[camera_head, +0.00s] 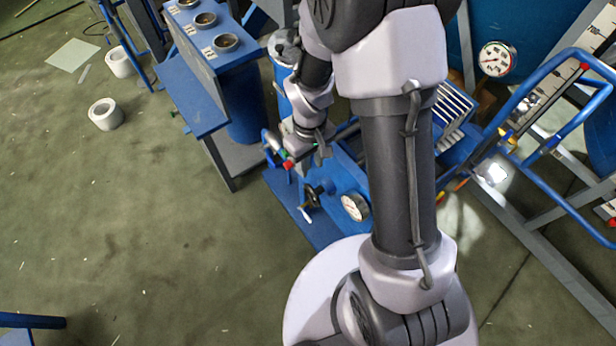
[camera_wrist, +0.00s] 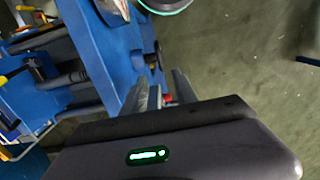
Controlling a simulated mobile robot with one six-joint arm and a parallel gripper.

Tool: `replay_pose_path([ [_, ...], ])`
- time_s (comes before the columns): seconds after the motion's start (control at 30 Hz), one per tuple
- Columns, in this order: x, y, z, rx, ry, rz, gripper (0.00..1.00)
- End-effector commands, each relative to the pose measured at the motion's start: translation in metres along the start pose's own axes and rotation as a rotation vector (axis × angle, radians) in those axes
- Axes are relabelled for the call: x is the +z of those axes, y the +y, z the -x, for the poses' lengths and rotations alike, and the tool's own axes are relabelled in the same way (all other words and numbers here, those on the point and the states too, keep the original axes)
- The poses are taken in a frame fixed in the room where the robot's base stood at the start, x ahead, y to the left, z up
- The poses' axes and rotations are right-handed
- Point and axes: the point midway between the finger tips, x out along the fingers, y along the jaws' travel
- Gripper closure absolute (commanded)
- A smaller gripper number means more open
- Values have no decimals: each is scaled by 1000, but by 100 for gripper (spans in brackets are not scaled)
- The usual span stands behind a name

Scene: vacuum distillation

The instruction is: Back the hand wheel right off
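A small black hand wheel (camera_head: 312,196) is on the blue rig, just left of a round white-faced gauge (camera_head: 355,207), in the head view. In the head view my wrist is above and slightly left of the wheel, and the fingertips are hard to make out.
A blue bench (camera_head: 200,70) with several round cups stands at upper left. A blue tube frame (camera_head: 560,75) and another gauge (camera_head: 496,59) are at right. White rings (camera_head: 106,114) lie on the floor. The green floor at left is mostly clear.

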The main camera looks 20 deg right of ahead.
Motion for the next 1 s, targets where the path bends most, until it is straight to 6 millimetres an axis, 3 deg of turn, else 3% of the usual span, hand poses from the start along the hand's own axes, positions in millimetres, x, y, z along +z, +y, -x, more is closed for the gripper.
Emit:
replay_pose_path([
  [0.07, 8, 0, -2, 6, 39, -4, 65],
  [0.17, 7, 0, -20, 6, 43, -3, 65],
  [0.4, 4, 0, -92, 5, 40, -3, 65],
  [0.6, 2, 1, -140, 6, 41, -4, 65],
  [0.8, 0, 1, -167, 6, 43, -2, 65],
  [1.0, 0, 1, -172, 7, 43, -3, 65],
])
